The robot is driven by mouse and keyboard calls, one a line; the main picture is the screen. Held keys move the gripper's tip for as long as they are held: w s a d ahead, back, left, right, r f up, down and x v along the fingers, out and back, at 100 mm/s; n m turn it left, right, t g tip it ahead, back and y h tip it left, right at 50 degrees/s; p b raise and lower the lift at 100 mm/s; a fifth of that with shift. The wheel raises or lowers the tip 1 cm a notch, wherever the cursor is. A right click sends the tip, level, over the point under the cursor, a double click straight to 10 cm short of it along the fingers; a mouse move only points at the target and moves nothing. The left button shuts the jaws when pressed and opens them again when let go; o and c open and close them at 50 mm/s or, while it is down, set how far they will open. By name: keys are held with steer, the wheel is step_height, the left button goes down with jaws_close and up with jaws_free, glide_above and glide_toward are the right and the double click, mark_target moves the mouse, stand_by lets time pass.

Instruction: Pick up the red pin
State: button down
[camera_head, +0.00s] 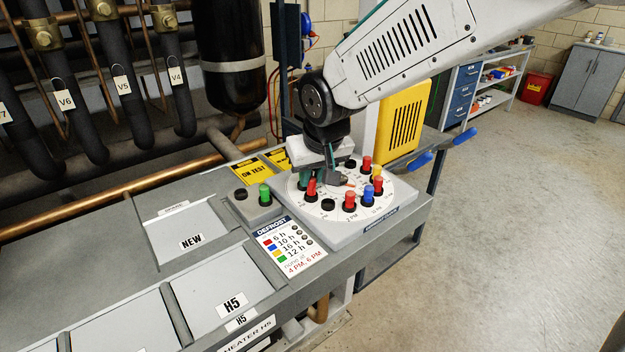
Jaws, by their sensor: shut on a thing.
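My gripper (322,180) points down over the round white dial (330,212) on the grey timer box. It is shut on a red pin (311,187) at the left of the dial; the fingers partly hide the grip, and whether the pin is still seated cannot be told. Other red pins stand upright on the dial: one at the front (349,200), one at the back (366,163) and one at the right (378,185). A yellow pin (376,171) and a blue pin (368,193) stand near the right ones.
A small grey block with a green pin (264,194) and a dark hole or cap stands left of the dial. A colour-coded defrost card (290,246) lies in front. Trays marked NEW (186,226) and H5 (222,285) lie left. A yellow case (404,120) stands behind.

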step_height(320, 180, up, 2)
steer(key=shift+r, duration=0.25)
steer(key=s+d+r, duration=0.1)
steer(key=s+d, duration=0.1)
steer(key=s, duration=1.4)
steer(key=shift+r, duration=0.15)
